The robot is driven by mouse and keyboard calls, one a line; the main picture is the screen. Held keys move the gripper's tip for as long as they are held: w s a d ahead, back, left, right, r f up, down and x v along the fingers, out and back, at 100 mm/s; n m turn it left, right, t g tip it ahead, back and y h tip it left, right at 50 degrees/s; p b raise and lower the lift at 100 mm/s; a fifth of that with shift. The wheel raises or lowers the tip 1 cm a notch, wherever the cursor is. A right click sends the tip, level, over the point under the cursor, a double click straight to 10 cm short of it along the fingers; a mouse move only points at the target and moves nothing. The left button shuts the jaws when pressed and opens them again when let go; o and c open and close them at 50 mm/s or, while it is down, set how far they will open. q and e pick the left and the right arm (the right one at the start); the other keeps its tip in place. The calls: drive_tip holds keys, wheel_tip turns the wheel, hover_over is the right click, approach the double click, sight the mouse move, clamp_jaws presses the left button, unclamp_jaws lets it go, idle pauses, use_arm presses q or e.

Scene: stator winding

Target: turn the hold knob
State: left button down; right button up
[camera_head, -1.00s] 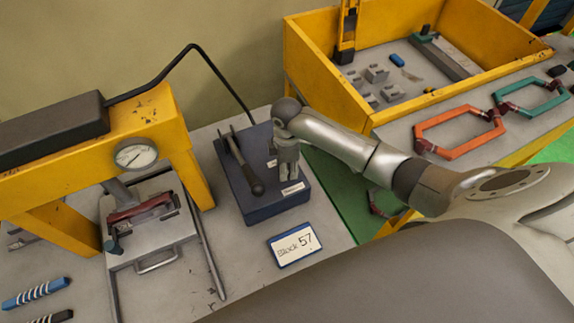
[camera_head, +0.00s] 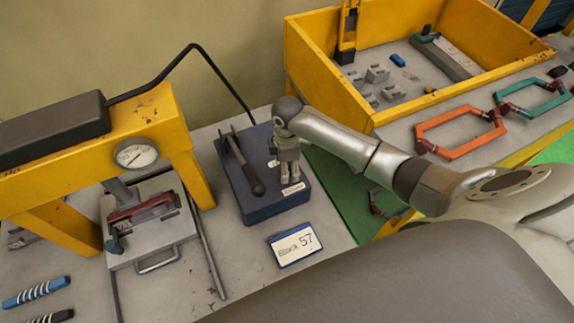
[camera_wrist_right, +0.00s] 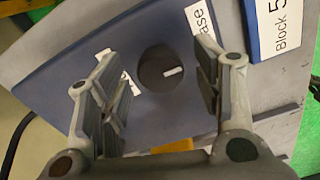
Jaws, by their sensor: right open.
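The hold knob (camera_wrist_right: 163,68) is a dark round knob with a white mark, on the top of the blue control box (camera_wrist_right: 100,45) in the right wrist view. My right gripper (camera_wrist_right: 154,75) is open. Its fingers stand on either side of the knob, with visible gaps between. In the head view my right gripper (camera_head: 290,172) points down over the right part of the blue box (camera_head: 262,210) and hides the knob. My left gripper is not in view.
A black lever (camera_head: 257,188) lies on the box left of my right gripper. A "Block 57" sign (camera_head: 294,246) stands in front. A yellow press (camera_head: 185,150) with a gauge (camera_head: 136,154) is at the left, and a yellow bin (camera_head: 300,65) at the back right.

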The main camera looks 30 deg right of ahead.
wheel_tip(320, 180, up, 12)
drive_tip(key=shift+f, duration=0.2)
idle(0.6)
